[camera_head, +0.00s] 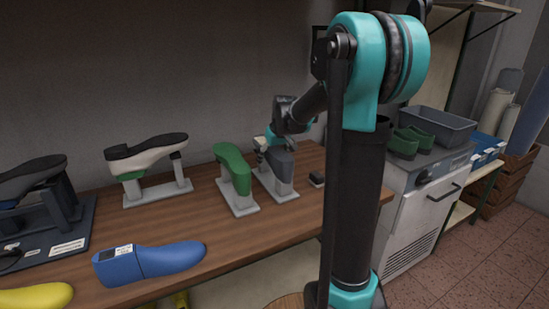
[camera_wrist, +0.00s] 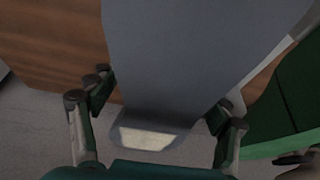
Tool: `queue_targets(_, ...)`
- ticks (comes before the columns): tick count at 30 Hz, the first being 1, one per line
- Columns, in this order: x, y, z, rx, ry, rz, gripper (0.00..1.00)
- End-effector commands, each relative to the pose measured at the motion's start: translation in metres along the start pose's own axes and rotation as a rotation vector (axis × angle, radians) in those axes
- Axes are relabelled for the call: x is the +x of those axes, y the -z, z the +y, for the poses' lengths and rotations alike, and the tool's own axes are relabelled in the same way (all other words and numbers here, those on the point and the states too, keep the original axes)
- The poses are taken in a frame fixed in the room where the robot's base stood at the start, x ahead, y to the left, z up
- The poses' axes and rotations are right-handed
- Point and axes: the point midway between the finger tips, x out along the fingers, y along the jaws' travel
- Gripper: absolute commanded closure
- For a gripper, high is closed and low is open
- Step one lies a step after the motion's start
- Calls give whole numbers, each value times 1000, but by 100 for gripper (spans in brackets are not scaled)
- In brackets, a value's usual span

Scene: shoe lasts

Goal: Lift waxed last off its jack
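A grey last (camera_head: 279,163) stands on a white-based jack on the bench, to the right of a green last (camera_head: 233,168) on its own jack. My gripper (camera_head: 270,143) is at the top of the grey last, which looks like the one meant, though no label shows. In the wrist view the grey last (camera_wrist: 190,60) fills the middle, with a pale patch at its near end. My gripper (camera_wrist: 158,105) has its fingers spread on either side of that end. Whether they touch it, I cannot tell. The green last (camera_wrist: 285,105) is close on the right.
A pale last with a dark sole (camera_head: 150,153) stands on a jack further left. A blue last (camera_head: 150,261) and a yellow one (camera_head: 35,297) lie at the front. A small dark block (camera_head: 317,179) is right of the grey last. A cabinet (camera_head: 425,215) adjoins the bench.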

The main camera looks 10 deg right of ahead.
Motion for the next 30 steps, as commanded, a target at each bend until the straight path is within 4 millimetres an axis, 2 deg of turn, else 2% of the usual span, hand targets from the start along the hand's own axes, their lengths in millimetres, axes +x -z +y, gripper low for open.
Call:
queue_targets(2,0,0,0,0,0,0,37)
queue_targets(17,0,0,0,0,0,0,99)
queue_targets(30,-5,2,0,0,0,0,100)
